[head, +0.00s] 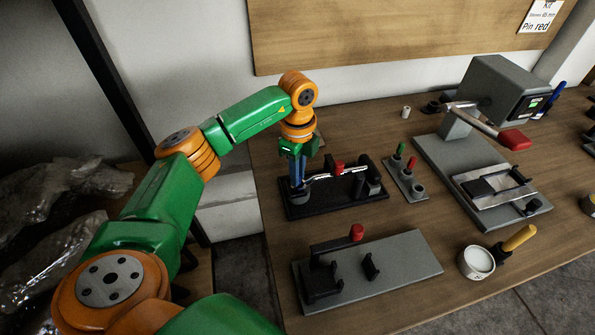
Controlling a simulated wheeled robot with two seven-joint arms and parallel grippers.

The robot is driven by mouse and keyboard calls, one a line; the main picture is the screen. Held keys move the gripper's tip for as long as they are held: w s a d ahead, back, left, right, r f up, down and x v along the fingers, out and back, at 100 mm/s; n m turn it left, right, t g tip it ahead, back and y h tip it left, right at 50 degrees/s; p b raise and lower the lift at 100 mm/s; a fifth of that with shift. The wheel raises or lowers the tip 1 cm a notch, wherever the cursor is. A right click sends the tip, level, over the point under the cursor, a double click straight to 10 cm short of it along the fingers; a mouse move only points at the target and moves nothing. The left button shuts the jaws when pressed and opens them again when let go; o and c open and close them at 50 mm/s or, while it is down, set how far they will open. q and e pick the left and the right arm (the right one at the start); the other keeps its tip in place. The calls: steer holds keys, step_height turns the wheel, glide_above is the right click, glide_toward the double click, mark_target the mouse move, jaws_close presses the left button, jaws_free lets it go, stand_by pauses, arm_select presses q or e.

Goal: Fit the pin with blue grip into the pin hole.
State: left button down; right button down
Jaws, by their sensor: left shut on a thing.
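My left gripper (298,180) points down at the left end of a black fixture (340,207). It is shut on a slim upright blue thing, apparently the pin with blue grip (297,168), mostly covered by the fingers. The pin's lower end is hidden, so I cannot tell whether it is in a hole or above one. The pin hole itself cannot be made out. A small grey pin rack (418,195) to the right holds a green-gripped pin (401,149) and a red-gripped pin (411,163). My right gripper is not in view.
The fixture carries a metal bar with a red knob (339,168). A grey plate with a black clamp (410,262) lies in front. A grey machine with a red-handled lever (512,139) stands right. A white cup (476,262) and yellow-handled tool (519,237) sit front right.

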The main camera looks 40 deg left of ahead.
arm_select(q)
steer(key=shift+s+f, duration=0.1)
steer(key=shift+f, duration=0.05)
steer(key=c, duration=0.8)
jaws_free()
steer(key=shift+c, duration=0.2)
step_height(320, 180, up, 6)
steer(key=shift+r+b, duration=0.25)
steer(key=shift+b, duration=0.15)
step_height(320, 180, up, 6)
steer(key=p, duration=0.2)
steer(key=shift+d, duration=0.1)
